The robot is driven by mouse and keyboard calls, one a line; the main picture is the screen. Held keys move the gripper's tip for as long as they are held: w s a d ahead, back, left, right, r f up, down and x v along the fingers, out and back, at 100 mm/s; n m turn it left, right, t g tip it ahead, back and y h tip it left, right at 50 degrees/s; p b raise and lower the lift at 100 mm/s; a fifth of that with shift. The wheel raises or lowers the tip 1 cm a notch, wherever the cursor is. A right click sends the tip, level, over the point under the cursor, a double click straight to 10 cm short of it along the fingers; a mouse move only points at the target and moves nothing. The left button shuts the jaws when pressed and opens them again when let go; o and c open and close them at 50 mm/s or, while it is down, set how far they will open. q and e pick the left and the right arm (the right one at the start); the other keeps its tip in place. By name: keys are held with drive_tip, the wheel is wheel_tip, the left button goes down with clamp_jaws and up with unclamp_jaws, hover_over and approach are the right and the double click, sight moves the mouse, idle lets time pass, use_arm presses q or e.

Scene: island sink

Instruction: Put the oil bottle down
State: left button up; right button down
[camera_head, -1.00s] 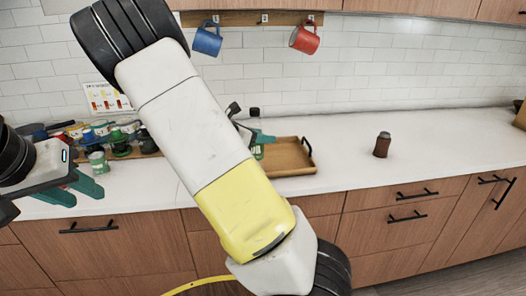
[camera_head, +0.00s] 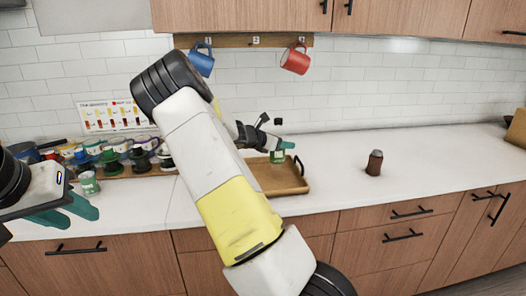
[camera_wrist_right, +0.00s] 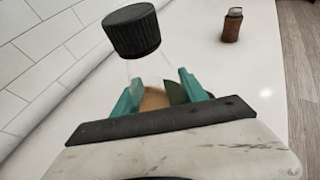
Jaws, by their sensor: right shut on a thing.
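The oil bottle (camera_head: 277,156) is clear with a green label and a black cap. It appears upright at the back of the wooden tray (camera_head: 282,182), partly hidden by my right arm. I cannot tell whether its base touches the tray. My right gripper (camera_head: 283,146) is shut on the bottle. In the right wrist view, the bottle's black cap (camera_wrist_right: 132,30) rises beyond the teal fingers of the right gripper (camera_wrist_right: 160,92). My left gripper (camera_head: 68,211) is at the far left, its teal fingers apart and empty, in front of the counter.
A brown shaker (camera_head: 375,163) stands on the counter right of the tray. Blue (camera_head: 201,62) and red (camera_head: 296,60) mugs hang from a rail. The right counter is mostly clear.

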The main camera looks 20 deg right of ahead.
drive_tip(key=shift+w+d+f, duration=0.1)
drive_tip(key=shift+d+f, duration=0.1)
drive_tip(key=shift+f, duration=1.55)
drive_tip(key=shift+f, duration=0.15)
drive_tip(key=c, duration=0.6)
unclamp_jaws()
